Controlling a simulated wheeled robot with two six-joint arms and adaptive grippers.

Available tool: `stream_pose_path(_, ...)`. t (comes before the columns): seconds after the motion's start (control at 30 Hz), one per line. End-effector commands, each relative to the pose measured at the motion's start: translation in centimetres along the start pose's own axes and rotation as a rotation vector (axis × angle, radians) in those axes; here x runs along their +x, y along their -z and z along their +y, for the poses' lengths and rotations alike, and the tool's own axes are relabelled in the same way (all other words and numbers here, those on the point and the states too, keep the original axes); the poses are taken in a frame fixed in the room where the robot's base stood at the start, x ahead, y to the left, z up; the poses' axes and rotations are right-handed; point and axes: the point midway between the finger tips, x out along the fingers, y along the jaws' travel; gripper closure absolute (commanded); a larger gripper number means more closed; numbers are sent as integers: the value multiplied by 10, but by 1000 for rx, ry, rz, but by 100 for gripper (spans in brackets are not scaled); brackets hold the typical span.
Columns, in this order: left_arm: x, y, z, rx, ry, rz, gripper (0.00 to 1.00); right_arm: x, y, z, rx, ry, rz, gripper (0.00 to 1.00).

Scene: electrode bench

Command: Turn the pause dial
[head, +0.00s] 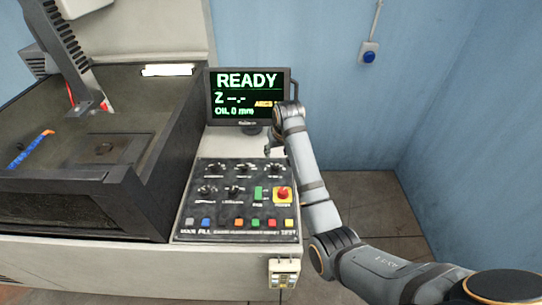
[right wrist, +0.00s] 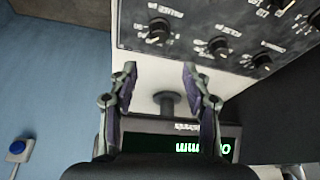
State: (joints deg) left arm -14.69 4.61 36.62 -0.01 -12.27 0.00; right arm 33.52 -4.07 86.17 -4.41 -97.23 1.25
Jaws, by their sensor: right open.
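The control panel (head: 222,205) carries several black dials in two rows, and their labels are too small to read, so I cannot tell which is the pause dial. The top row's right dial (head: 273,169) is the one closest to my right gripper (head: 273,150). In the right wrist view this dial (right wrist: 159,30) lies beyond the open fingers (right wrist: 160,75), apart from them, with a middle dial (right wrist: 219,45) and a left dial (right wrist: 262,62) beside it. My right gripper is empty, above the panel's back edge. My left gripper is not in view.
A red emergency button (head: 283,194), a green switch (head: 258,193) and a row of coloured buttons sit on the panel. An open dark tank (head: 60,190) is at left.

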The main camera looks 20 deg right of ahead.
Motion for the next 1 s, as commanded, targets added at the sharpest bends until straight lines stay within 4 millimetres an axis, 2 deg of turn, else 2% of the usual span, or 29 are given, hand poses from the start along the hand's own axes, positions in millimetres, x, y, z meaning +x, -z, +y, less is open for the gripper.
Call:
stream_pose_path(0.13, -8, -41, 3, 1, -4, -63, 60, 14, 0, 1, 0, -1, -3, 51)
stream_pose_path(0.2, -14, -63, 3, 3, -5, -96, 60, 27, -1, 1, 0, -2, -6, 51)
stream_pose_path(0.3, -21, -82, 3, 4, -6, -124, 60, 50, -1, 1, 1, -2, -5, 51)
stream_pose_path(0.37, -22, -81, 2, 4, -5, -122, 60, 63, -1, 1, 1, -2, -5, 51)
stream_pose_path(0.47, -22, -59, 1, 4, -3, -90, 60, 82, -1, 1, 1, -2, -2, 51)
stream_pose_path(0.5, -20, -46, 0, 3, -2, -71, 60, 88, 0, 1, 0, -1, -2, 51)
stream_pose_path(0.6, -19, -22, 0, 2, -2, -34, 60, 98, -1, 1, 0, -1, -1, 51)
stream_pose_path(0.67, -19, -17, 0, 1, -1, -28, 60, 102, -1, 1, 1, -1, 0, 51)
stream_pose_path(0.77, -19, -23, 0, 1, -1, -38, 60, 104, -1, 1, 1, -1, 1, 51)
stream_pose_path(0.93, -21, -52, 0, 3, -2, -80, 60, 104, -1, 1, 1, -1, 1, 51)
stream_pose_path(0.97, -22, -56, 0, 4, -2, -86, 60, 104, -1, 1, 1, -1, 1, 52)
stream_pose_path(1.0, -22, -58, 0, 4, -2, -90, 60, 104, -1, 1, 1, -1, 1, 58)
